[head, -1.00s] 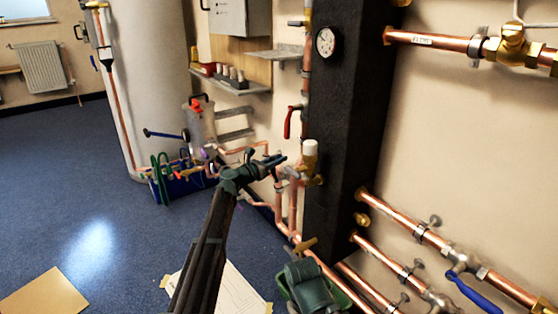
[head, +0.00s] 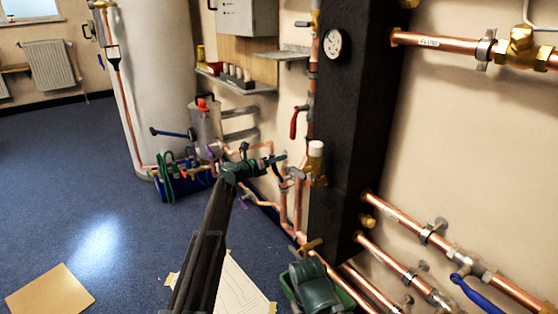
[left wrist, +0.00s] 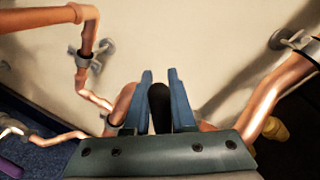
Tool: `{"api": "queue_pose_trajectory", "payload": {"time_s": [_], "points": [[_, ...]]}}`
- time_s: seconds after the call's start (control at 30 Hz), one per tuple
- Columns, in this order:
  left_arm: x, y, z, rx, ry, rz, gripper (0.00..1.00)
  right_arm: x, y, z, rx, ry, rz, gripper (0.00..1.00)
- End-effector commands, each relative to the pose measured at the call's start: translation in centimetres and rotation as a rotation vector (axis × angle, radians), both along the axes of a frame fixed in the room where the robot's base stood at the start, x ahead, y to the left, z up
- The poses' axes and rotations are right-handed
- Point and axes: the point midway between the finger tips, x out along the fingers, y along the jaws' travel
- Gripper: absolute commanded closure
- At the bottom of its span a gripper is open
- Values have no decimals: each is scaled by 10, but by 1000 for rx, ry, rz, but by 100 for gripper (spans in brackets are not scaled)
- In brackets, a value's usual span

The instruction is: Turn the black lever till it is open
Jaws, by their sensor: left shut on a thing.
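The black lever (left wrist: 159,105) shows in the left wrist view as a dark rounded bar between the blue fingers of my left gripper (left wrist: 159,103). The fingers are shut on it, one on each side. The gripper hides the lever's lower part and its valve. In the head view my left gripper (head: 277,161) reaches in from the left to the copper pipes beside the black column. There the lever is too small and covered to make out clearly, so its angle is hard to tell.
A white-capped brass valve (head: 316,163) and a red lever (head: 295,122) sit close to the left gripper. The black column (head: 348,150) stands just right of it. Copper pipes run along the right wall. A green crate (head: 345,293) is on the floor. Open blue floor lies left.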

Motion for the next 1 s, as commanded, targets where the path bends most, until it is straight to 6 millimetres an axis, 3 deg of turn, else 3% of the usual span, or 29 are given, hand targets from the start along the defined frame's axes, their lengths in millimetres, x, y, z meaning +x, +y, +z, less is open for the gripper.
{"api": "queue_pose_trajectory", "payload": {"time_s": [0.4, 0.43, 0.6, 1.0], "points": [[0, 1, 0, -3, 6, 0, 100, 0, 0, 0, 0, 0, 0, 50], [0, 1, 0, -3, 6, 0, 73, 0, 0, 0, 0, 0, 0, 50], [0, 1, 0, -3, 5, 0, 47, 0, 0, 0, 0, 0, 0, 50], [-9, 8, 2, -3, 5, 1, 47, 0, 0, 2, 0, 0, 0, 50]]}}
